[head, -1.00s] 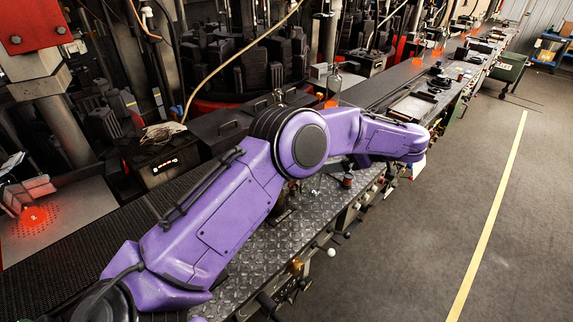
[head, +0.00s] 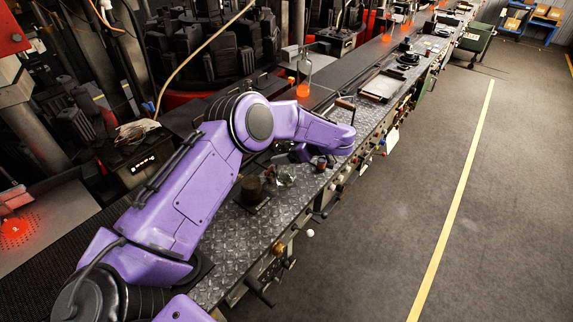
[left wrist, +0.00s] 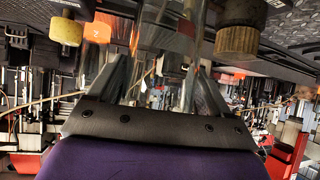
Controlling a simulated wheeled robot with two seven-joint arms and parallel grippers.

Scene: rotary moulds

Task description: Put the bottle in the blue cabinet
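A clear glass bottle (head: 304,72) stands upright at the back edge of the long bench in the head view, beyond my left arm. My left gripper's fingers show in the left wrist view (left wrist: 163,82), spread apart. In the head view my purple left forearm hides the gripper over the bench. A blue shelf unit (head: 546,22) with boxes stands at the far upper right, possibly the blue cabinet. My right gripper is not in view.
The metal bench (head: 232,228) holds a dark jar (head: 252,188), a small clear object (head: 285,178) and a tray (head: 381,86). Knobs line its front edge. The grey floor (head: 400,210) to the right is open, with a yellow line (head: 457,190).

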